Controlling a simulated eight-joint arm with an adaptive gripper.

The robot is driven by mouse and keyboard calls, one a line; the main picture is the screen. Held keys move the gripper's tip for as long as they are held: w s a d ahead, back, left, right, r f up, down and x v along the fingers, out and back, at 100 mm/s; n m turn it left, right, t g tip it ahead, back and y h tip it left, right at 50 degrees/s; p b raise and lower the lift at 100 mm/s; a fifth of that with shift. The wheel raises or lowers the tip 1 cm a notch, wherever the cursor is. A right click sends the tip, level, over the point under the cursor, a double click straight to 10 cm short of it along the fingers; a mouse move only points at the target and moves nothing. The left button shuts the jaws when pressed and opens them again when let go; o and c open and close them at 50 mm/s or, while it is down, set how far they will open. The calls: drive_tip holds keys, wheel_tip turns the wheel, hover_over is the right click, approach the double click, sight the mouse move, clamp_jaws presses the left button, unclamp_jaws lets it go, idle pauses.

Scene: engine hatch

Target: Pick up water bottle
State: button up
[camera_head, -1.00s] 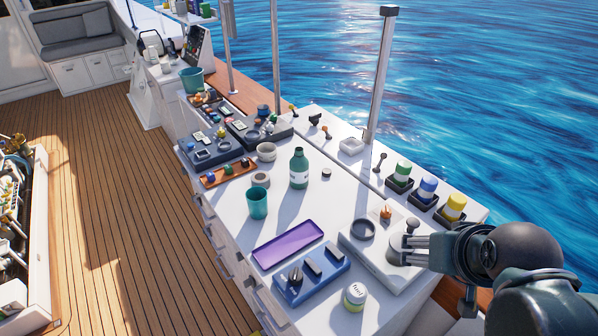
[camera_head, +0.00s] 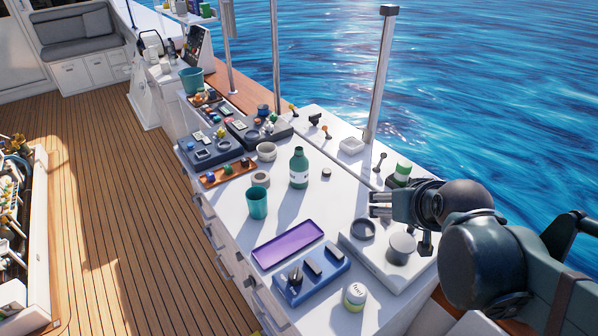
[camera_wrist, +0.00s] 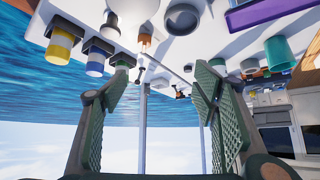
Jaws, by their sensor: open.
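The water bottle (camera_head: 298,170) is dark green with a pale label and stands upright on the white counter (camera_head: 225,225). My gripper (camera_head: 380,204) is open and empty, above the counter to the right of the bottle and nearer the camera. Its fingers point left and are clearly apart from the bottle. In the wrist view the two fingers (camera_wrist: 155,85) are spread wide with nothing between them. That view looks upside down, and I cannot make out the bottle there with certainty.
A teal cup (camera_head: 257,203) stands left of the bottle, with a grey bowl (camera_head: 267,151) behind. A purple tray (camera_head: 287,243) and blue holder (camera_head: 311,274) lie in front. A scale-like white device (camera_head: 365,259) is below my gripper. A metal post (camera_head: 380,80) rises behind.

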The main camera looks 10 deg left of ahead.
drive_tip(key=w+a+f+n+t+y, duration=0.2)
drive_tip(key=w+a+f, duration=0.2)
drive_tip(key=w+a, duration=0.95)
drive_tip(key=n+t+y, duration=0.1)
drive_tip(key=n+y, duration=0.1)
approach(302, 173)
drive_tip(key=x, duration=0.3)
drive_tip(key=b+x, duration=0.1)
drive_tip(key=x, duration=0.1)
drive_tip(key=shift+w+d, duration=0.3)
drive_tip(key=shift+w+a+f+t+y, duration=0.15)
drive_tip(key=shift+a+f+t+y, duration=0.15)
drive_tip(key=shift+a, duration=0.2)
drive_tip(key=shift+w, duration=0.1)
drive_tip(key=shift+x, duration=1.25)
drive_tip(key=shift+b+x, duration=0.9)
drive_tip(key=shift+x, duration=1.65)
drive_tip(key=shift+f, duration=0.15)
drive_tip(key=shift+c, duration=0.7)
